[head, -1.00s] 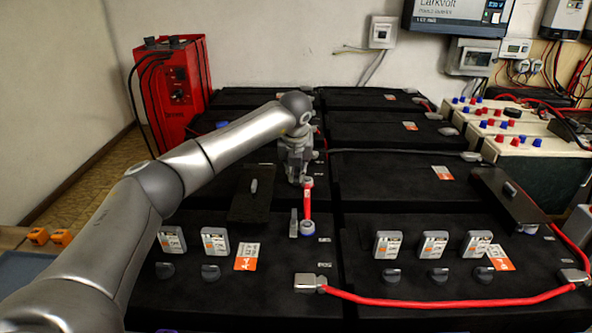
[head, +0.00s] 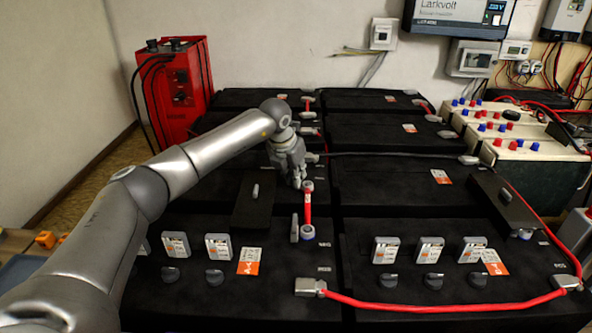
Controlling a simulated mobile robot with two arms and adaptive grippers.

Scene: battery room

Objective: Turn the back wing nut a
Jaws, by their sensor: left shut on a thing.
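My left gripper (head: 298,183) reaches in from the left, pointing down over the black battery blocks. It is shut at the back end of a short red link (head: 308,206), on what appears to be the back wing nut, which its fingers mostly hide. A small grey upright piece (head: 294,229) stands just left of the front end. My right gripper is out of view.
A black cover with a grey knob (head: 255,191) lies left of the link. A long red cable (head: 430,304) runs along the front. A second black cover (head: 505,205) is at the right. A red charger (head: 175,80) stands back left.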

